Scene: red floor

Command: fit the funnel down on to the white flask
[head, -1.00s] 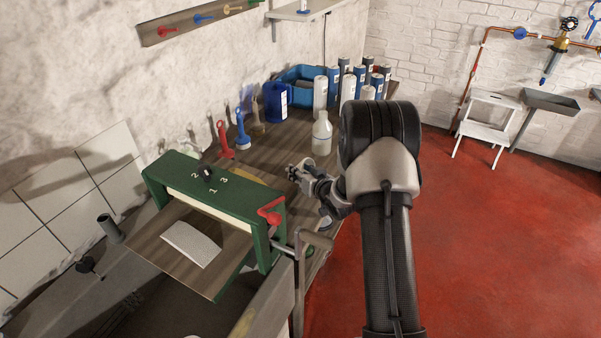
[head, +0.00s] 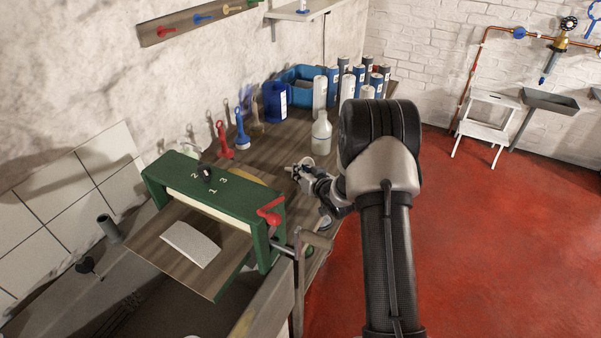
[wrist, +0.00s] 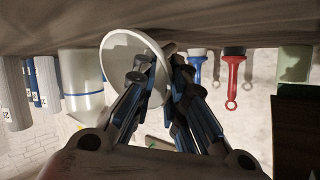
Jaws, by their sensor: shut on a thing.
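The white flask (head: 321,138) stands upright on the wooden bench, to the right of and behind my gripper in the head view. It also shows upside down at the left of the wrist view (wrist: 82,88). My gripper (head: 294,172) is low over the bench, left of and nearer than the flask. In the wrist view, my gripper (wrist: 152,62) is shut on the white funnel (wrist: 122,62). The funnel's wide round mouth faces left and partly towards the camera; the fingers hide part of it. Funnel and flask are apart.
Blue and white canisters (head: 361,80) and a blue crate (head: 290,75) stand behind the flask. A red brush (head: 224,140) and a blue brush (head: 241,130) are by the wall. A green-framed press (head: 215,190) stands at the near left.

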